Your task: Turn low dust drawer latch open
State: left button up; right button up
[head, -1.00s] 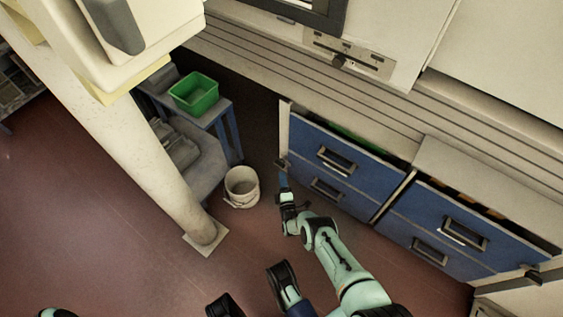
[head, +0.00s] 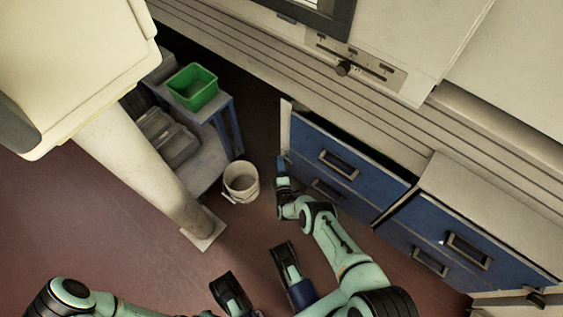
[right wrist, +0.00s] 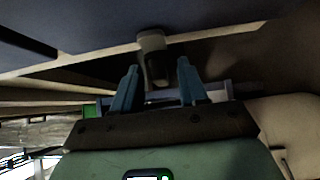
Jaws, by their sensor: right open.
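In the right wrist view a small latch with a pale mount and a dark handle (right wrist: 155,70) sits between the two blue fingers of my right gripper (right wrist: 159,80). The fingers stand apart on either side of it; I cannot tell whether they touch it. In the head view my right gripper (head: 282,163) is at the left end of the blue drawer fronts (head: 375,178), beside the lower drawer, and hides the latch there.
A white bucket (head: 240,182) stands on the floor just left of my right gripper. A blue table with a green bin (head: 193,87) is behind it. A pale column (head: 150,175) stands at the left. Another dark latch (head: 535,298) is at the far right.

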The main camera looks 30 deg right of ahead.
grip_shut()
jog(key=shift+m+t, duration=0.4)
jog(key=shift+m, duration=0.1)
dwell(0.4)
grip_release()
jog(key=shift+s+f, duration=0.1)
